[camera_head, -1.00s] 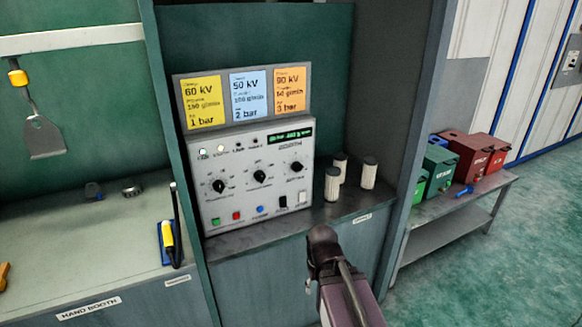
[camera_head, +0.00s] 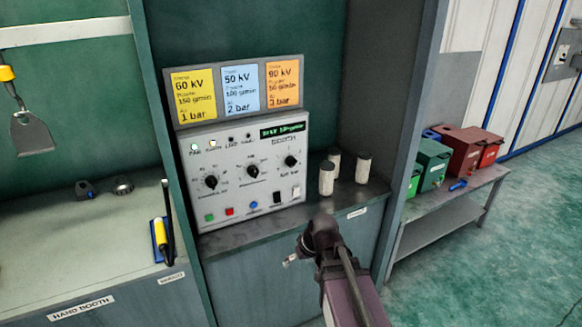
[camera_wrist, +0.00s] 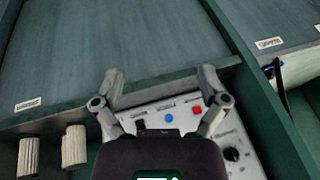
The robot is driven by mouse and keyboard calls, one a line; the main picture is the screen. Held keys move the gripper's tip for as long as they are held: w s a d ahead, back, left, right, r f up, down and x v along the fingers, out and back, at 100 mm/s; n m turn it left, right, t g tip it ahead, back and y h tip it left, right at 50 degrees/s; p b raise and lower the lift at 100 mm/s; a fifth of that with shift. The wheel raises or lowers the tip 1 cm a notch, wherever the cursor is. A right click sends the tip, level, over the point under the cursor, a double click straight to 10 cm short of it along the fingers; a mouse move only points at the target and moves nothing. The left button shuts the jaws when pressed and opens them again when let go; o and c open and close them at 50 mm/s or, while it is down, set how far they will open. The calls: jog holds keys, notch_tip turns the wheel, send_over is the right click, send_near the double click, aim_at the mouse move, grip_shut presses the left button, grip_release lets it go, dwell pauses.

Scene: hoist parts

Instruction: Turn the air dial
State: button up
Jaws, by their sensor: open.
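The grey control panel (camera_head: 250,200) stands in the booth and has three black dials in a row. The air dial (camera_head: 290,161) is the right-hand one, and its pointer direction is too small to tell. In the head view my gripper (camera_head: 290,262) is in front of and below the panel, apart from it, partly hidden by my wrist. In the wrist view my gripper (camera_wrist: 162,73) is open and empty, its fingers spread before the counter and the panel's lower edge. The panel (camera_wrist: 185,130) appears upside down there, with its left dial (camera_wrist: 232,154) visible; the air dial is hidden.
Three cards (camera_head: 240,90) top the panel. Several pale ribbed cylinders (camera_head: 326,179) stand right of it on the counter (camera_head: 250,232); two show in the wrist view (camera_wrist: 74,147). A booth wall post (camera_head: 415,150) rises at right. Colored boxes (camera_head: 464,150) sit on a bench beyond.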

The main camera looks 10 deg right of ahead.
jog(key=w+a+r+n+t+y+b, duration=0.2)
jog(key=w+r+t+y, duration=0.15)
jog(key=w, duration=0.55)
jog(key=m+t+h+b, duration=0.3)
jog(key=m+t, duration=0.1)
jog(key=t, duration=0.7)
send_near(293, 165)
jog(key=v, duration=0.2)
jog(key=shift+s+d, duration=0.1)
jog(key=shift+s, duration=0.25)
jog(key=shift+w, duration=0.1)
jog(key=x, duration=1.3)
jog(key=shift+w, duration=0.25)
jog(key=shift+c, duration=0.2)
jog(key=shift+r, duration=0.1)
jog(key=c, duration=1.1)
